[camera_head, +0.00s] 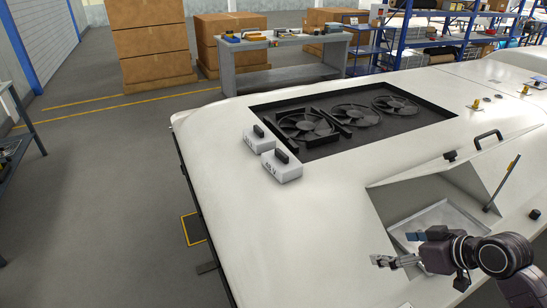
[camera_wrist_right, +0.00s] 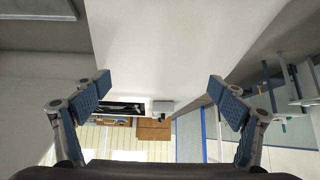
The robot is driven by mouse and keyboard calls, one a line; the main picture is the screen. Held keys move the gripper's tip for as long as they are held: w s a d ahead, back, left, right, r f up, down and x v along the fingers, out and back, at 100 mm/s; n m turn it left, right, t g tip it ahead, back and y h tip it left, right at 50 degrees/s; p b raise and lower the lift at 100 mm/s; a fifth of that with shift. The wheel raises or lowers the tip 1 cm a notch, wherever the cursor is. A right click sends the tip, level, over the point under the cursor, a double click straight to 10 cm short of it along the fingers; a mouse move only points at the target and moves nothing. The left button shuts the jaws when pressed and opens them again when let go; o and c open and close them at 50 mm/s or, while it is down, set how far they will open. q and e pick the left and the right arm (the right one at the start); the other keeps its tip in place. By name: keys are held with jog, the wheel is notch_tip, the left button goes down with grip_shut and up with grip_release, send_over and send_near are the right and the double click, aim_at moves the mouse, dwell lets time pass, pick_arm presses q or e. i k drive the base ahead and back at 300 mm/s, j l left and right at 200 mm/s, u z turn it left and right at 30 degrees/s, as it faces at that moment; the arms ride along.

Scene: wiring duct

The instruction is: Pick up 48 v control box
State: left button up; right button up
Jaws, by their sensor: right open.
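The 48 V control box (camera_head: 282,166) is a small white box with a dark handle on top and a "48 V" marking on its front. It sits on the white curved surface by the near left corner of the fan recess. A similar white box (camera_head: 258,139) stands just behind it to the left, its marking hard to read. My right gripper (camera_head: 396,249) is open and empty, well to the right of and nearer than the boxes. Its spread fingers show in the right wrist view (camera_wrist_right: 160,86). A small white box (camera_wrist_right: 162,106) shows there between them, at a distance; I cannot tell which.
A dark recess with several fan parts (camera_head: 350,118) lies behind the boxes. An open hatch with a sloped tray (camera_head: 440,214) is beside my right gripper, with a thin upright rod (camera_head: 503,182). The white surface (camera_head: 320,225) in front of the boxes is clear.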

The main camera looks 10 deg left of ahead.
aim_at(281, 164)
jog(key=i+j, duration=0.4)
jog(key=j, duration=0.15)
jog(key=i+j, duration=0.4)
jog(key=j, duration=0.2)
jog(key=i+j, duration=0.4)
jog(key=j, duration=0.15)
